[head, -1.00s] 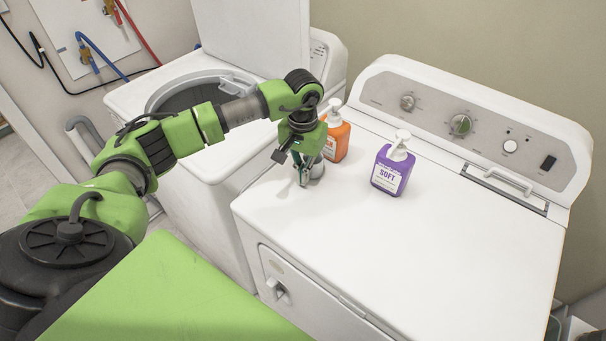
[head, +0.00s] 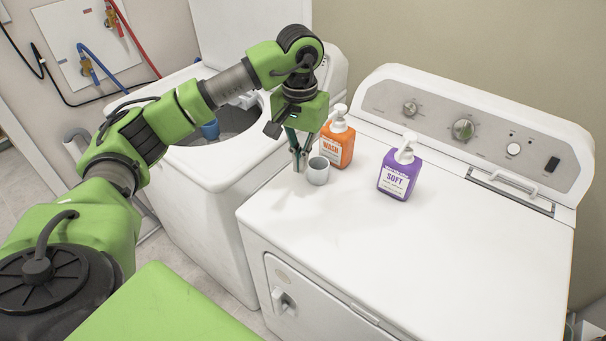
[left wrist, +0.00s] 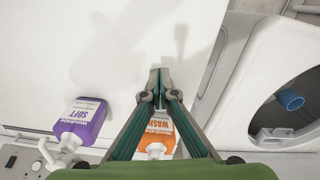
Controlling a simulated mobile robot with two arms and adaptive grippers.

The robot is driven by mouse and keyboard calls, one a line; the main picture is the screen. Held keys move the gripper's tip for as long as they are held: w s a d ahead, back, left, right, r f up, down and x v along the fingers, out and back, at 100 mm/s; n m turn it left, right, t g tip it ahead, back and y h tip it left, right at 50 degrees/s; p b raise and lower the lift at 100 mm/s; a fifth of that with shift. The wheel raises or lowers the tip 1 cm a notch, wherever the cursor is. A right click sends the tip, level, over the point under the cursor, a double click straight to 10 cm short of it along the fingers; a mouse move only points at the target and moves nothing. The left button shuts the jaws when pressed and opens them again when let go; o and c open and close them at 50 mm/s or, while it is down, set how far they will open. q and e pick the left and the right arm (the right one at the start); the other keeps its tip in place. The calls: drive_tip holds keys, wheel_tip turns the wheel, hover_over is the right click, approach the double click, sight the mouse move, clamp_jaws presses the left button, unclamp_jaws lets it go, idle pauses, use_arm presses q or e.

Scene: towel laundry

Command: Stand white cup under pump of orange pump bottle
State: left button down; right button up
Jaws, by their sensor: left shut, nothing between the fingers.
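The white cup (head: 318,172) stands upright on the dryer top, just in front and to the left of the orange pump bottle (head: 337,147). The bottle's white pump (head: 339,112) is above and behind the cup in the head view; I cannot tell whether its spout is directly over the cup. My left gripper (head: 300,167) is shut and empty, pointing down close to the cup's left side. In the left wrist view its fingertips (left wrist: 160,76) meet, with the orange bottle (left wrist: 158,132) partly hidden behind the fingers. The cup cannot be made out there. My right gripper is not in view.
A purple pump bottle (head: 399,170) stands to the right of the orange one. The dryer top (head: 420,255) is clear at the front and right. An open washer (head: 215,165) is on the left, with a blue item (left wrist: 290,100) inside. The dryer's control panel (head: 470,130) rises behind.

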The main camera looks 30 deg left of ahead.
sight(318, 171)
use_arm(q)
drive_tip(key=f+n, duration=0.2)
drive_tip(key=n, duration=1)
drive_tip(key=w+f+n, duration=0.1)
drive_tip(key=f+n, duration=0.2)
drive_tip(key=n, duration=0.8)
drive_tip(key=f+n, duration=0.3)
drive_tip(key=n, duration=0.9)
drive_tip(key=shift+w+f+n+b, duration=0.15)
drive_tip(key=shift+w+n+b, duration=0.1)
drive_tip(key=shift+n+b, duration=0.1)
drive_tip(key=shift+w+a+p, duration=0.1)
drive_tip(key=shift+w+p, duration=0.35)
drive_tip(key=shift+w, duration=0.75)
drive_tip(key=shift+w+a, duration=0.1)
drive_tip(key=shift+w, duration=0.8)
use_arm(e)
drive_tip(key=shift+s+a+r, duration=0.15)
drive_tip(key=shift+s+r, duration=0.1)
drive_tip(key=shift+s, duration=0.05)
